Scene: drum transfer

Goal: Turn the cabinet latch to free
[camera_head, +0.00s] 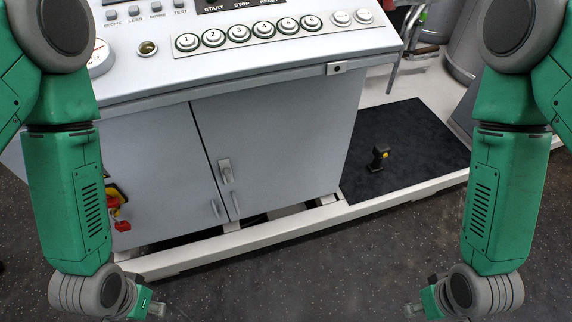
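The grey cabinet (275,140) has two doors below a sloped control panel, and both doors look shut. The cabinet latch (226,171) is a small light metal handle at the edge of the right door, beside the seam between the doors. It looks roughly upright. My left gripper (157,309) is at the lower left, well below and left of the latch, apart from everything. My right gripper (411,311) is at the lower right, apart from the cabinet. Both grippers are small and partly cut off or hidden, so their fingers are unclear.
The panel carries a row of numbered buttons (247,33) and a gauge (99,57). A red and yellow switch (117,203) is on the cabinet's left side. The dark floor (290,275) in front is clear.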

